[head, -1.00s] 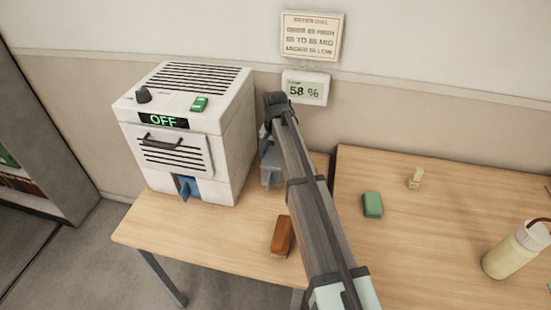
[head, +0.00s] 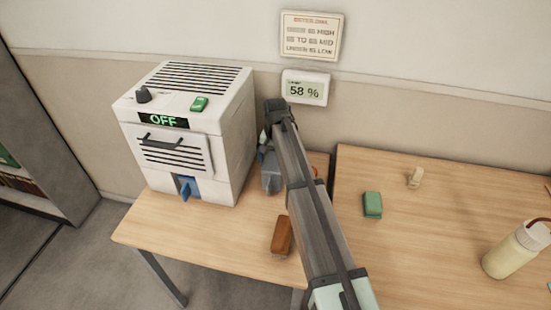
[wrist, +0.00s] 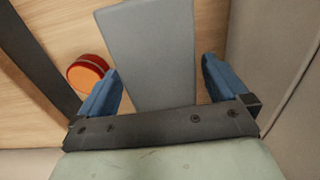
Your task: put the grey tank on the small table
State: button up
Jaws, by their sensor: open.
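The grey tank (wrist: 152,45) lies between the two open fingers of my gripper (wrist: 160,88) in the wrist view, with a gap visible on each side. In the head view the tank (head: 270,182) is partly hidden by my arm, on the wooden table just right of the white machine. My gripper (head: 266,150) is over it there, its fingers hard to make out. I cannot tell which of the two wooden tables is the small one: the left one (head: 215,235) bears the machine, the right one (head: 440,220) stands beside it.
The white machine (head: 185,130), its display reading OFF, stands close left of my gripper. A brown block (head: 281,237) lies in front. A red-orange round object (wrist: 88,72) is beside the tank. A green block (head: 372,205) and a bottle (head: 515,250) are on the right table.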

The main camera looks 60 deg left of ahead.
jog(key=shift+r, duration=0.1)
notch_tip(320, 180, up, 12)
dwell(0.5)
